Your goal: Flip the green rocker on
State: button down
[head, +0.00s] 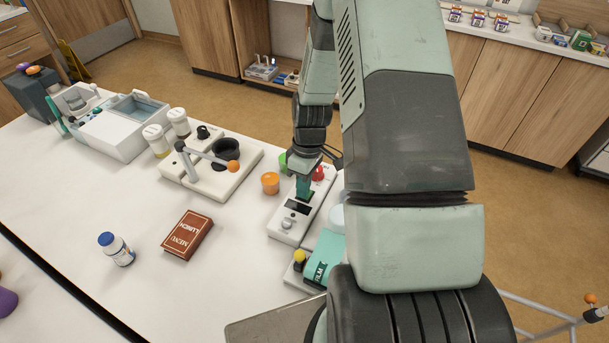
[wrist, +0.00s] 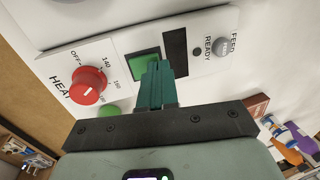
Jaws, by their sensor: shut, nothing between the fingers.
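The green rocker (wrist: 142,61) sits in a dark frame on a white control panel (wrist: 120,42), between the red HEAT knob (wrist: 88,85) and a black display window (wrist: 175,50). My gripper (wrist: 157,66) is shut and empty, its green fingertips at the rocker's near right edge and covering part of it. I cannot tell whether they touch it or which way the rocker is tipped. In the head view my gripper (head: 303,195) points down over the white panel unit (head: 283,228) and hides the rocker. The red knob (head: 318,173) shows just behind the fingers.
An orange cup (head: 270,183) stands just left of the panel unit. A grey READY/FEED button (wrist: 221,47) lies beyond the display.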

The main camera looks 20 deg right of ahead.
jog(key=shift+f, duration=0.1)
jog(key=shift+s+a+f, duration=0.1)
jog(key=shift+s+f, duration=0.05)
jog(key=shift+f, duration=0.1)
dwell(0.4)
jog(key=shift+w+d+r, duration=0.2)
jog(key=shift+w+d, duration=0.4)
jog(key=shift+w, duration=0.05)
notch_tip(320, 180, up, 14)
jog(key=w+d, duration=0.1)
jog(key=d, duration=0.1)
jog(key=shift+w, duration=0.4)
